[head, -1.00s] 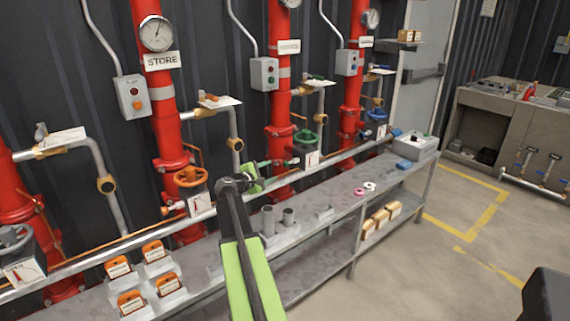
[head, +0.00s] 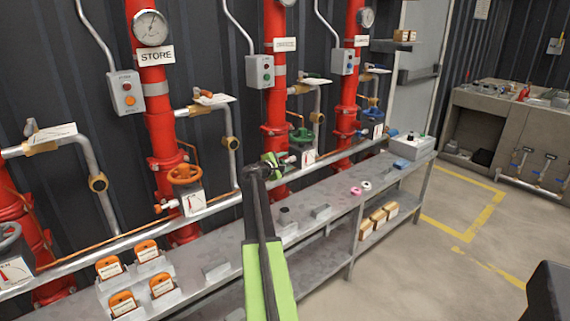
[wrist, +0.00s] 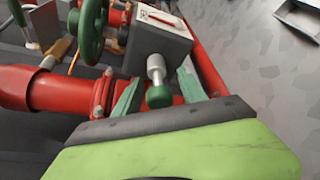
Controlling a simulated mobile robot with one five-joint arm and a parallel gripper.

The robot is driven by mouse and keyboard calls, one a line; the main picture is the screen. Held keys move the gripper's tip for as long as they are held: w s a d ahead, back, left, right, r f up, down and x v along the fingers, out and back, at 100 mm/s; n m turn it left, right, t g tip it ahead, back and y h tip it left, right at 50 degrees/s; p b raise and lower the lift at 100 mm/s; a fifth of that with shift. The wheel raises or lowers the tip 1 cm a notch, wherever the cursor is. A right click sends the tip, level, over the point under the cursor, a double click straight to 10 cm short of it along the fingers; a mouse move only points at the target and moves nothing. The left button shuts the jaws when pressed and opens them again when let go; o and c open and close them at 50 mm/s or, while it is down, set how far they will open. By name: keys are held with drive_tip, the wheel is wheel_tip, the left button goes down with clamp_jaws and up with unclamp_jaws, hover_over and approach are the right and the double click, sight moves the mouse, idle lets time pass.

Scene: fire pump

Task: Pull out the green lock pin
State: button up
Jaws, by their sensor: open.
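The green lock pin (wrist: 159,96) has a pale shaft and a dark green rounded knob. It sticks out of a grey box (wrist: 157,50) with a white dial label. My gripper (wrist: 158,86) is open, with one green finger on each side of the pin; the fingers look apart from it. In the head view my gripper (head: 273,160) is just left of the labelled box (head: 308,157), below the green handwheel (head: 302,135). The pin is mostly hidden there. The wheel also shows in the wrist view (wrist: 92,30).
Red pipes and a long grey pipe run along the wall behind the grey bench (head: 215,240). Orange padlock-like tags (head: 147,250) stand in holders on the left. Pink and white rings (head: 356,190) lie on the right.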

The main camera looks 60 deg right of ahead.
clamp_jaws()
drive_tip(key=shift+a, duration=0.1)
idle(1.2)
